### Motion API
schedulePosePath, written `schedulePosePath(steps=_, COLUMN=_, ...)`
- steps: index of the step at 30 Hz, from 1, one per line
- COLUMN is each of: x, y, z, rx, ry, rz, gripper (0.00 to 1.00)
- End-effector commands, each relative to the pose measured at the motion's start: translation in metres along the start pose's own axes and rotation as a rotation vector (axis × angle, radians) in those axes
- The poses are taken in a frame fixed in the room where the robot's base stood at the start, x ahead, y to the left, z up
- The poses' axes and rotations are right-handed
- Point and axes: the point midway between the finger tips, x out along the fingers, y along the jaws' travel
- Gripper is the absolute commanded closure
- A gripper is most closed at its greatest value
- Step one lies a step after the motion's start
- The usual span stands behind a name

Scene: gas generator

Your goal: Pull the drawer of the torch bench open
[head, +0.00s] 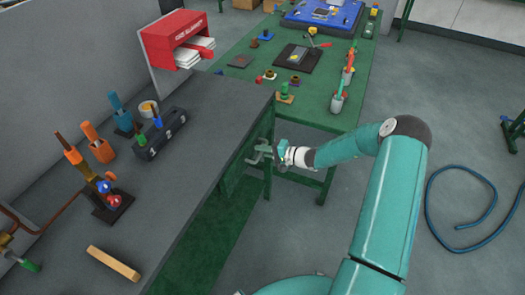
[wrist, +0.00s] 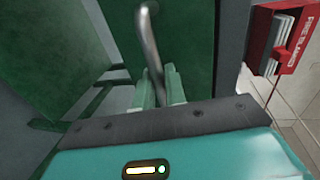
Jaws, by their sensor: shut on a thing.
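The torch bench (head: 195,130) has a dark grey top and a green frame, on the left of the head view. My gripper (head: 270,154) is at its right side, just below the top edge. In the wrist view my gripper (wrist: 160,85) has its pale green fingers shut on the curved metal drawer handle (wrist: 147,35). The handle stands in front of a green panel (wrist: 188,40), which appears to be the drawer front. In the head view the drawer is mostly hidden under the bench top, and I cannot tell how far out it is.
A red fire blanket box (head: 178,38) is on the wall. A green worktable (head: 315,105) stands behind my gripper. A blue hose (head: 432,205) lies on the floor at right.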

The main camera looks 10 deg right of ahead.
Motion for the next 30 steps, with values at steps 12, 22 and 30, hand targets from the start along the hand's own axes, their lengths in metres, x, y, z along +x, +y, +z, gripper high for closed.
schedulePosePath(steps=12, x=-0.066, y=0.014, z=-0.002, rx=0.001, ry=0.006, rz=0.002, gripper=1.00)
schedulePosePath(steps=22, x=-0.163, y=0.034, z=-0.002, rx=-0.001, ry=0.007, rz=0.003, gripper=1.00)
schedulePosePath(steps=30, x=-0.216, y=0.045, z=-0.001, rx=0.000, ry=0.005, rz=0.001, gripper=1.00)
